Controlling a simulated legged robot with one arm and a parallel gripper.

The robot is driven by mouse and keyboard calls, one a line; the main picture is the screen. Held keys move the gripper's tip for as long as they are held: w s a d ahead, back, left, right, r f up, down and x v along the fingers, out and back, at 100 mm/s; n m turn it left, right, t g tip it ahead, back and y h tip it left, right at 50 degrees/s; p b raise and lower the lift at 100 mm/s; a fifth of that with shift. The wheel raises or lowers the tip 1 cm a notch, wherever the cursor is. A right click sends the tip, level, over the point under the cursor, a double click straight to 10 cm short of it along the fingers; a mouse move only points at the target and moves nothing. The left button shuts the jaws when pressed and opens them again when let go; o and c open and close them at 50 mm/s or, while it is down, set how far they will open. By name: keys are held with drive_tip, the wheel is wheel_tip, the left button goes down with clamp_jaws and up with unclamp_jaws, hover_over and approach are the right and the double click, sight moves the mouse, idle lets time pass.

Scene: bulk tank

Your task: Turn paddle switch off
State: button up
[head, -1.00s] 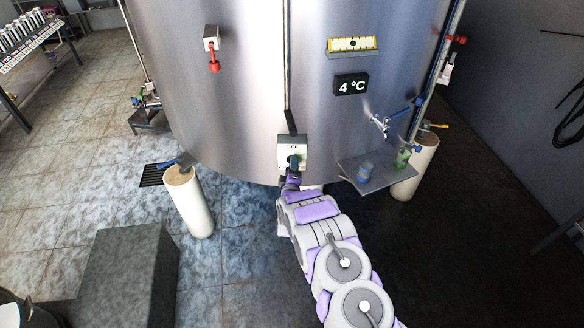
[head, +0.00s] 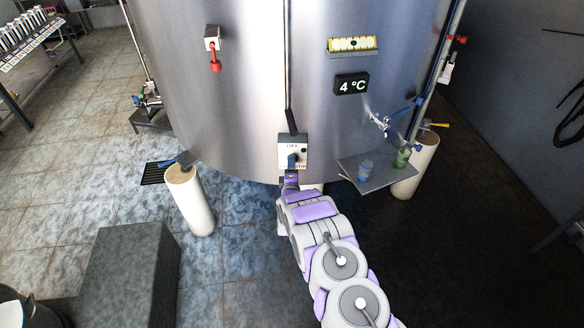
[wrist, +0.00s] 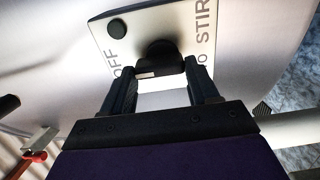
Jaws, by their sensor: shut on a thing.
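The paddle switch sits on a white box (head: 284,142) low on the front of the steel tank, with "OFF" lettering at its top. In the wrist view, the box (wrist: 183,20) carries "OFF" at left, "STIR" at right and a small round black knob. The dark paddle switch (wrist: 158,55) is between the fingers of my gripper (wrist: 161,76), which is shut on it. The fingers hide part of the paddle, so its exact angle is hard to tell.
A red-handled lever (head: 215,60) is up left on the tank (head: 245,70). A "4 °C" display (head: 351,84), a tap (head: 380,123) and a shelf (head: 377,177) with cups are at right. White tank legs (head: 190,202) and a grey block (head: 125,265) stand below.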

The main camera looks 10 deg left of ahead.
drive_tip(key=shift+s+a+f, duration=0.1)
drive_tip(key=shift+a+f, duration=0.1)
drive_tip(key=shift+a, duration=0.05)
drive_tip(key=o, duration=1.1)
drive_tip(key=shift+a, duration=0.15)
drive_tip(key=shift+c, duration=0.2)
drive_tip(key=s+d+p, duration=0.2)
drive_tip(key=s, duration=1.5)
